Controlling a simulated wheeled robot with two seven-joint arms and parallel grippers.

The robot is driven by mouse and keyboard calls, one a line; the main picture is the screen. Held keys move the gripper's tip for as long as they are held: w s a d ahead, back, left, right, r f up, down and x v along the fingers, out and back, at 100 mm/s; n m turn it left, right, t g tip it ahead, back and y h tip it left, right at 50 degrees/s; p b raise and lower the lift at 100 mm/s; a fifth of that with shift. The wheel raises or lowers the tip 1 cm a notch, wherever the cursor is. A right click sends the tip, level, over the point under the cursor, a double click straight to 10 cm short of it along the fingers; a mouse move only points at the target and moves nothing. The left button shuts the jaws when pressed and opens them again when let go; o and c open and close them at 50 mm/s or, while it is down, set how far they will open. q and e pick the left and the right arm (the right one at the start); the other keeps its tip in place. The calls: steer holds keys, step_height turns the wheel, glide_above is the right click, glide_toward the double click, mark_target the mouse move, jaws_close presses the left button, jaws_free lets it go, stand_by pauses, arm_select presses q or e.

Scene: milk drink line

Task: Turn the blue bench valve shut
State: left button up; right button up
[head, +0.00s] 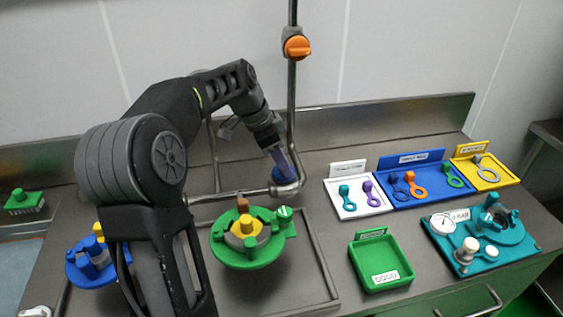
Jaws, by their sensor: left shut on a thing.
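The blue bench valve (283,176) sits low on the bench pipework, at the foot of the upright pipe; only part of its blue body shows. My left gripper (284,166) reaches down to it from the upper left and is shut on it. The fingers cover part of the valve, so its exact handle angle cannot be told. My right gripper is not in view.
An orange valve (297,47) is higher on the upright pipe. A green round fixture (247,262) stands in front. A green tray (357,272), a blue tray (437,197) with ring-ended pieces and a teal gauge fixture (517,252) are at right.

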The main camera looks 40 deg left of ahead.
arm_select(q)
steer(key=shift+m, duration=0.5)
steer(key=o, duration=1.4)
steer(key=shift+c, duration=0.2)
steer(key=v, duration=0.7)
steer(key=shift+a+r, duration=0.2)
steer(key=shift+r, duration=0.2)
